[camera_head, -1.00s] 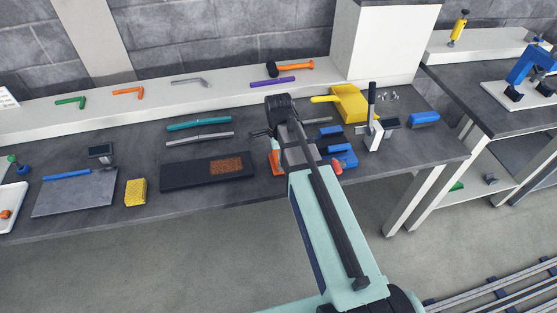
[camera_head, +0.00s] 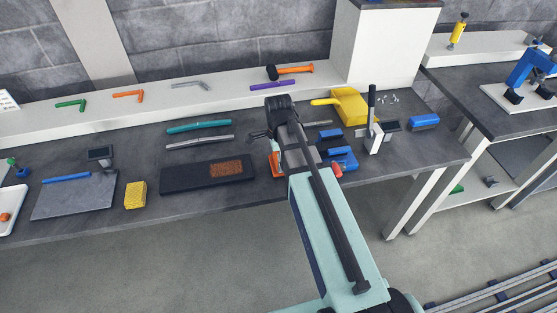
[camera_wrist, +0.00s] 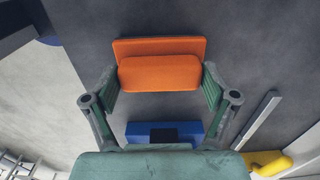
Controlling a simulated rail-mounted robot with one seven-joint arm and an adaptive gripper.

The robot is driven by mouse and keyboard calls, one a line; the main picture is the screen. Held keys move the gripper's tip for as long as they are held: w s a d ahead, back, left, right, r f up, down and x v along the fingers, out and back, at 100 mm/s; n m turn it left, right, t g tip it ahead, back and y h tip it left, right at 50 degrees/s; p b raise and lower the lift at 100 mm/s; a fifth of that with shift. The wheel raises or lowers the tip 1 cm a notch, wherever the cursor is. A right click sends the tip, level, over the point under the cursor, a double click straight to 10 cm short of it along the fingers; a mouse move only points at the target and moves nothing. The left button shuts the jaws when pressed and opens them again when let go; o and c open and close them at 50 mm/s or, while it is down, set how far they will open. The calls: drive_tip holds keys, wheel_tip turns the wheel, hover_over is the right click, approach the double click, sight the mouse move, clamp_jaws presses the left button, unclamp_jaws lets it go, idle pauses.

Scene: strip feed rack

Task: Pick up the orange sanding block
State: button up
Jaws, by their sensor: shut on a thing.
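The orange sanding block (camera_wrist: 160,72) is between the two fingers of my gripper (camera_wrist: 160,90) in the wrist view. The fingers press on its left and right sides. It has a flat orange base plate and a rounded upper part. In the head view the orange block (camera_head: 275,165) shows only partly at the left of my arm, over the dark bench. My arm hides most of the gripper there. I cannot tell whether the block touches the bench.
Blue blocks (camera_head: 343,156) lie right of my arm, and a blue piece (camera_wrist: 165,133) shows close behind the block in the wrist view. A dark tray (camera_head: 190,178) lies to the left. A yellow dustpan (camera_head: 350,105) and white-based tool (camera_head: 374,138) stand to the right.

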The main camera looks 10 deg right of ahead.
wheel_tip(320, 180, up, 19)
drive_tip(key=b, duration=0.3)
drive_tip(key=shift+r+b, duration=0.15)
drive_tip(key=shift+b, duration=0.15)
drive_tip(key=o, duration=0.7)
drive_tip(key=c, duration=0.5)
drive_tip(key=shift+o, duration=0.2)
drive_tip(key=shift+r, duration=0.1)
drive_tip(key=shift+p, duration=0.4)
